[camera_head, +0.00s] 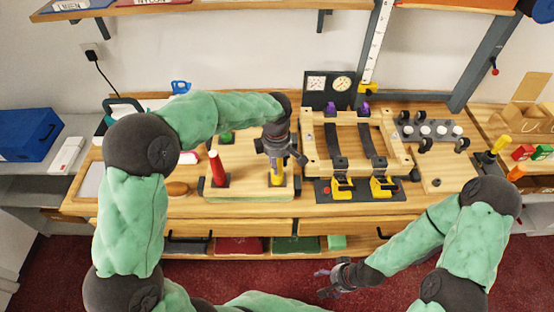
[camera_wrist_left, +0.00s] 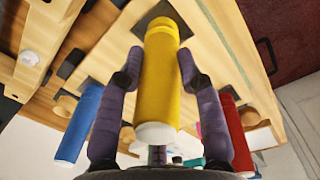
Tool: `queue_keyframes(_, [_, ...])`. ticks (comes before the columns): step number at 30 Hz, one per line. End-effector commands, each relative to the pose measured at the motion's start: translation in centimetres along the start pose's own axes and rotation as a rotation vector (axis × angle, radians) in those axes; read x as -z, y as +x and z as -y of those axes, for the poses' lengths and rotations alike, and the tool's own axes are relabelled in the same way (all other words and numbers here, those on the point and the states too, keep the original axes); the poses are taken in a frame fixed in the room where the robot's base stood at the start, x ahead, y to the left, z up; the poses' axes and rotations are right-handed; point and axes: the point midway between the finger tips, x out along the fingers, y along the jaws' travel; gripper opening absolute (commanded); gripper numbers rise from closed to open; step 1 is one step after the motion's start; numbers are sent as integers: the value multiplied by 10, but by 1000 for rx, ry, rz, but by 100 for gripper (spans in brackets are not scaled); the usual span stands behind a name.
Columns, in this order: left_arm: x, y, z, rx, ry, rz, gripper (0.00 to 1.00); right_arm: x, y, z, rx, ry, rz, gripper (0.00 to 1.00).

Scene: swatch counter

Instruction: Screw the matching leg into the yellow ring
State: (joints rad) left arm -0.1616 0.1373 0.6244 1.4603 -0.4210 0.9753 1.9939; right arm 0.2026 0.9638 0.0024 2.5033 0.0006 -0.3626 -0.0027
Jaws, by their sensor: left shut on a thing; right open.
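My left gripper (camera_head: 278,163) is shut on the yellow leg (camera_head: 277,178), which stands upright at the right of a wooden board (camera_head: 248,192). In the left wrist view the yellow leg (camera_wrist_left: 158,85) runs between the two fingers (camera_wrist_left: 162,58), its white end toward the camera. Its far end meets a yellow rim (camera_wrist_left: 162,23) over a dark square plate; whether it is threaded in cannot be told. A red leg (camera_head: 217,168) stands at the board's left. A blue leg (camera_wrist_left: 78,124) shows in the left wrist view. My right gripper (camera_head: 335,278) is open and empty, low before the counter.
A wooden frame with dark straps and yellow clamps (camera_head: 342,186) stands right of the board, close to my left gripper. A green piece (camera_head: 226,137) is at the board's back. A rack with white knobs (camera_head: 430,129) is further right. Drawers (camera_head: 250,227) lie below the counter edge.

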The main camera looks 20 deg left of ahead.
Motion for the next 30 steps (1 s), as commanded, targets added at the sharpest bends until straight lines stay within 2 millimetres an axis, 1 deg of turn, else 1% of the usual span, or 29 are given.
queue_keyframes(1, [-2, -1, 0, 1, 51, 5, 0, 0, -4, 1, 0, 0, 0, 75])
queue_keyframes(12, [-1, 0, 0, 4, 461, 23, 0, -1, -20, 7, 0, 0, 0, 75])
queue_keyframes(18, [-1, 0, 0, 5, 658, 31, 0, -1, -28, 10, 0, 0, 0, 75])
queue_keyframes(21, [-2, 1, 0, 5, 707, 33, 0, -1, -29, 10, 0, 0, 0, 75])
queue_keyframes(28, [-2, 2, 1, 5, 718, 34, 0, -1, -28, 10, 0, 0, 0, 75])
queue_keyframes(29, [-2, 2, 1, 5, 718, 34, 39, -1, -28, 10, 0, 0, 0, 75])
queue_keyframes(30, [-2, 2, 1, 5, 717, 34, 48, -1, -28, 10, 0, 0, 0, 75])
